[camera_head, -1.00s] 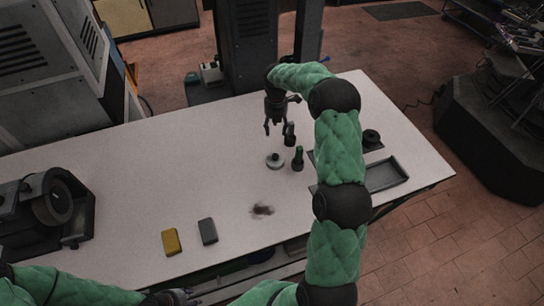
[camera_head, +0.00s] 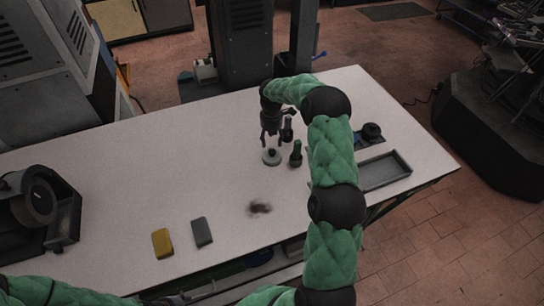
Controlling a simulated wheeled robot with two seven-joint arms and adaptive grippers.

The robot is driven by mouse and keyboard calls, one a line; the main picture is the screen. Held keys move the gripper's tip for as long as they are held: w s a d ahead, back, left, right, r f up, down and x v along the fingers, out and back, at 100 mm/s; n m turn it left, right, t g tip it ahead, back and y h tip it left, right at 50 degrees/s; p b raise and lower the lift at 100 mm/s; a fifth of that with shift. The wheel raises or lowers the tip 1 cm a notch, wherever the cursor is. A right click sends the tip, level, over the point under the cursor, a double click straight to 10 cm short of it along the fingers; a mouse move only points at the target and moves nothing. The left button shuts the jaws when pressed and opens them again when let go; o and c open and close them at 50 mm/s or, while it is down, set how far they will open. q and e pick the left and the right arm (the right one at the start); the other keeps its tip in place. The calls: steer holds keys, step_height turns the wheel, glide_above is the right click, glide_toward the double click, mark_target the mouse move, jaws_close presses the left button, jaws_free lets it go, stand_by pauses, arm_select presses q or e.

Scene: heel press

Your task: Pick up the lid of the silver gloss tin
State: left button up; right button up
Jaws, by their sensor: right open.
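The silver gloss tin (camera_head: 271,157) is a small, pale round tin standing on the white table. Its lid (camera_head: 271,152) appears to be on top, with a small knob-like part at its middle. My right gripper (camera_head: 271,143) points down just above the tin, open, with its fingers around the top of the lid. Whether the fingers touch it is too small to tell. My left gripper (camera_head: 180,299) shows only partly at the bottom edge, and its jaws cannot be made out.
Two dark bottles with green tops, one in front (camera_head: 296,154) and one behind (camera_head: 287,130), stand close right of the tin. A grey tray (camera_head: 384,171) lies further right. The table's left middle is clear.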

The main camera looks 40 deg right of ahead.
mark_target(272, 151)
steer(key=shift+s+f, duration=0.1)
steer(key=shift+f, duration=3.25)
steer(key=c, duration=0.9)
